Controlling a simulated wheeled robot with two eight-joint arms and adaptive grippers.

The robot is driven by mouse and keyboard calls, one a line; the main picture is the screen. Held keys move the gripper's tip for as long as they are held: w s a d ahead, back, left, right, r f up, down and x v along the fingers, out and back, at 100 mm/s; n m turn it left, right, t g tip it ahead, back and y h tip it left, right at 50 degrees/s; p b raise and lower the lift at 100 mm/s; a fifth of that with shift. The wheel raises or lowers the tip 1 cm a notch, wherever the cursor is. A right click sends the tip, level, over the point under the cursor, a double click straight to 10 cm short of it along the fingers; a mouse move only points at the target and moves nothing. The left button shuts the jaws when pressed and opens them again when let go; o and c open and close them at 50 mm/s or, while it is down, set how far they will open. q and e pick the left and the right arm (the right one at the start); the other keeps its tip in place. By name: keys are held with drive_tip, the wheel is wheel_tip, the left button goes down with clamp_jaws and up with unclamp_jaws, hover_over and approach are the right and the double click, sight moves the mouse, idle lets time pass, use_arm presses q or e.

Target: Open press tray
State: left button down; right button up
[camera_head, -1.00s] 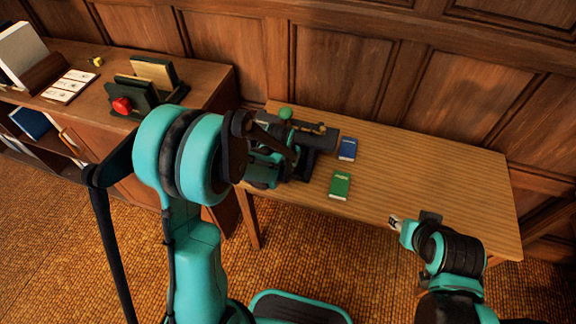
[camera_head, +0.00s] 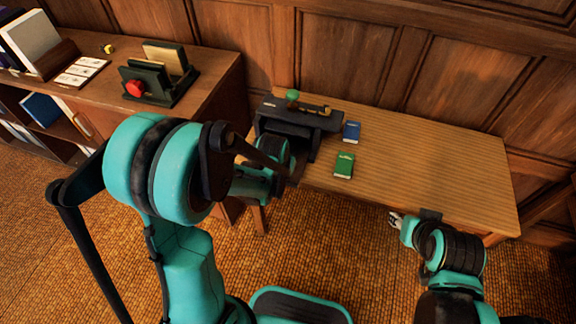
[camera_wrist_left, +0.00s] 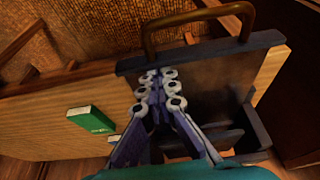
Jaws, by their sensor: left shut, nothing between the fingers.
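The dark press (camera_head: 300,118) with a green knob stands at the left end of the wooden table. The left wrist view shows its dark tray (camera_wrist_left: 213,82), with a front panel and an arched brass handle (camera_wrist_left: 198,18). My left gripper (camera_wrist_left: 156,76) is shut and empty, its fingertips over the tray near the front panel. I cannot tell whether they touch it. In the head view, my left arm hides this gripper and most of the tray. My right gripper (camera_head: 396,219) is beside the table's front edge; its finger gap is too small to judge.
A green book (camera_head: 344,164) and a blue book (camera_head: 351,131) lie right of the press; the green one also shows in the left wrist view (camera_wrist_left: 91,119). The table's right part (camera_head: 440,165) is clear. A cabinet (camera_head: 205,100) with a file rack stands at left.

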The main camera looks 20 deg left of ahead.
use_arm(q)
drive_tip(key=s, duration=0.6)
drive_tip(key=shift+s, duration=0.35)
use_arm(e)
drive_tip(key=shift+w+f, duration=0.1)
drive_tip(key=shift+f, duration=0.05)
use_arm(q)
drive_tip(key=shift+a, duration=0.1)
